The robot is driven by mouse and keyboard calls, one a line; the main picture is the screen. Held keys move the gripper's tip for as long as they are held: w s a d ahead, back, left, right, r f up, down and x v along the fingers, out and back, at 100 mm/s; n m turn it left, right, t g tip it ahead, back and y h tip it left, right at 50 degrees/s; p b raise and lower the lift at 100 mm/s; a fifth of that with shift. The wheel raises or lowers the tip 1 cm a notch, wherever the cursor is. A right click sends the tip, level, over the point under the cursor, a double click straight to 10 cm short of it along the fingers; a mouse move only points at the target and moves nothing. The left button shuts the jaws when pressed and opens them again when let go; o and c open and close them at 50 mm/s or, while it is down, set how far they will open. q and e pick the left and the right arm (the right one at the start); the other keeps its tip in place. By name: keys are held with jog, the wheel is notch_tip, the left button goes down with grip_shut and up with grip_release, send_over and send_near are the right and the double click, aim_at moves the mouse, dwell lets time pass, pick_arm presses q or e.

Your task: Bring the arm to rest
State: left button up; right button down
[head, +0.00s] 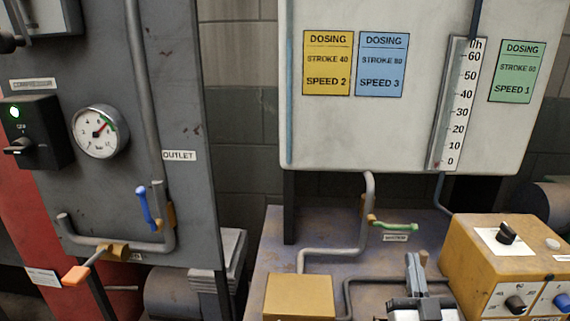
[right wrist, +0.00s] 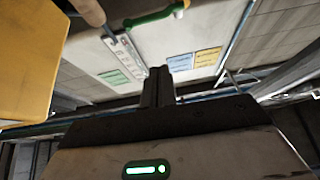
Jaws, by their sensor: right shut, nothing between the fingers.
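My right gripper (head: 416,260) is at the bottom of the head view, pointing up and away, in front of the purple-grey bench. Its dark fingers are together with nothing between them. In the right wrist view the shut fingers (right wrist: 159,78) point toward the white board, which appears turned over. In the head view the gripper is just left of the yellow control box (head: 467,240) and below the green-handled valve (head: 395,226). I see no contact with either. My left gripper is in neither view.
The white board (head: 400,130) with dosing cards and a scale stands behind. A grey panel (head: 100,190) at left carries a gauge (head: 100,131), a blue lever (head: 145,208) and an orange-ended lever (head: 77,274). A yellow block (head: 299,297) and pipes sit left of my gripper.

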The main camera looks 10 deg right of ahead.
jog(key=a+n+g+y+p, duration=0.1)
jog(key=a+n+g+y, duration=0.2)
jog(key=a+n+y, duration=0.6)
jog(key=s+a+f+n+g+y+p, duration=0.1)
jog(key=s+a+f+n+g+y, duration=0.2)
jog(key=a, duration=0.4)
jog(key=s+a+f+n+g+p, duration=0.1)
jog(key=s+a+g, duration=0.2)
jog(key=s+a, duration=0.3)
jog(key=s+d+f+m+g+h+b, duration=0.1)
jog(key=s+f+m, duration=0.3)
jog(key=f, duration=0.4)
jog(key=s+d+f+m+g+h+b, duration=0.2)
jog(key=s+d+f+m+g+h, duration=0.1)
jog(key=f, duration=0.5)
jog(key=shift+s+d+f+m, duration=0.4)
jog(key=shift+d+m, duration=0.1)
jog(key=shift+d, duration=0.3)
